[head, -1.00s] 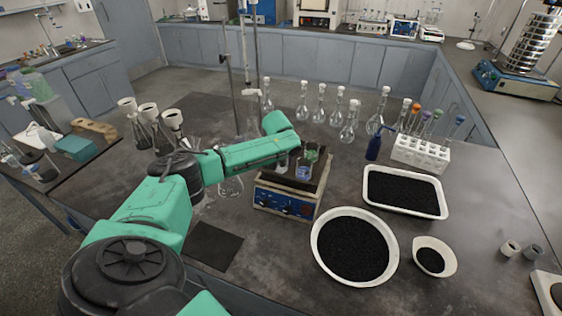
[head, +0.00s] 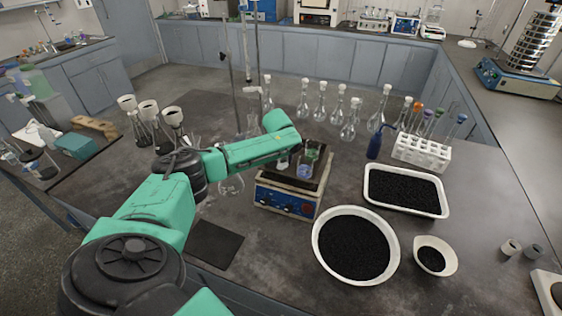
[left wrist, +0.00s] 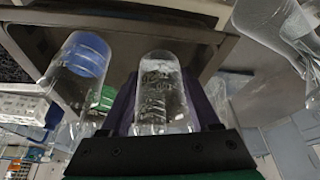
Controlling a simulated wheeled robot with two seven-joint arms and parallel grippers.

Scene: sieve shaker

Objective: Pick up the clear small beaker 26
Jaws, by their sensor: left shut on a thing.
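The clear small beaker (left wrist: 160,95) is empty-looking and stands between the fingers of my left gripper (left wrist: 166,88) in the left wrist view, which looks upside down. The gripper is shut on it. In the head view my left forearm reaches over the hotplate (head: 287,200) and largely hides the gripper and this beaker. A beaker with blue liquid (left wrist: 78,66) is close beside it, and green liquid (left wrist: 106,98) shows behind. I cannot tell whether the held beaker touches the plate. My right gripper is out of view.
Stoppered flasks (head: 320,108) stand behind the hotplate. A white tube rack (head: 421,153), a tray of black grains (head: 443,205), a round bowl (head: 395,262) and a small dish (head: 450,259) lie to the right. A dark mat (head: 215,245) lies front left.

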